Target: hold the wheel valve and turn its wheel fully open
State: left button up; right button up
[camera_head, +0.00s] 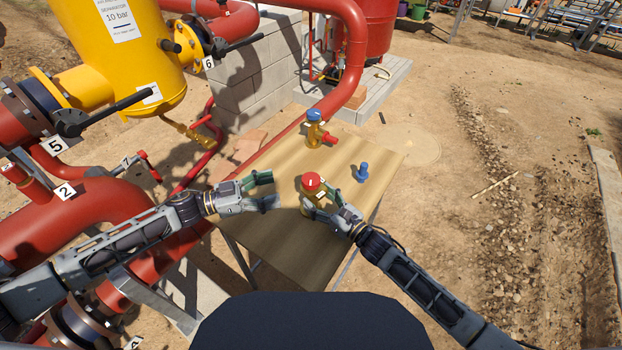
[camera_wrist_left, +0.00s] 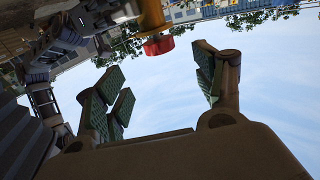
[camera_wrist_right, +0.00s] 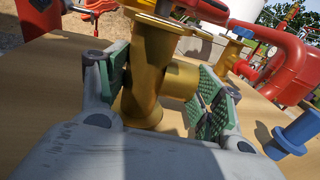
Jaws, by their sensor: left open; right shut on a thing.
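The wheel valve has a brass body (camera_wrist_right: 150,70) and a red wheel (camera_head: 311,182) on top. It stands near the front of the wooden table. My right gripper (camera_head: 321,206) is shut on its brass body below the wheel, and the right wrist view shows green pads either side of the body. My left gripper (camera_head: 268,191) is open and empty, to the left of the wheel and apart from it. In the left wrist view the red wheel (camera_wrist_left: 158,46) appears upside down beyond the open fingers. The lower body is partly hidden in the head view.
The wooden table (camera_head: 275,235) also bears a brass valve with a blue top (camera_head: 314,115) and red side part at the back, and a small blue fitting (camera_head: 362,172) at right. Red pipes (camera_head: 100,215) and a yellow vessel (camera_head: 140,50) crowd the left.

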aim_at(311, 179)
pick_arm(q)
jog(key=shift+d, duration=0.1)
jog(key=shift+x, duration=5.95)
jog(key=c, duration=1)
jog(key=shift+c, duration=0.2)
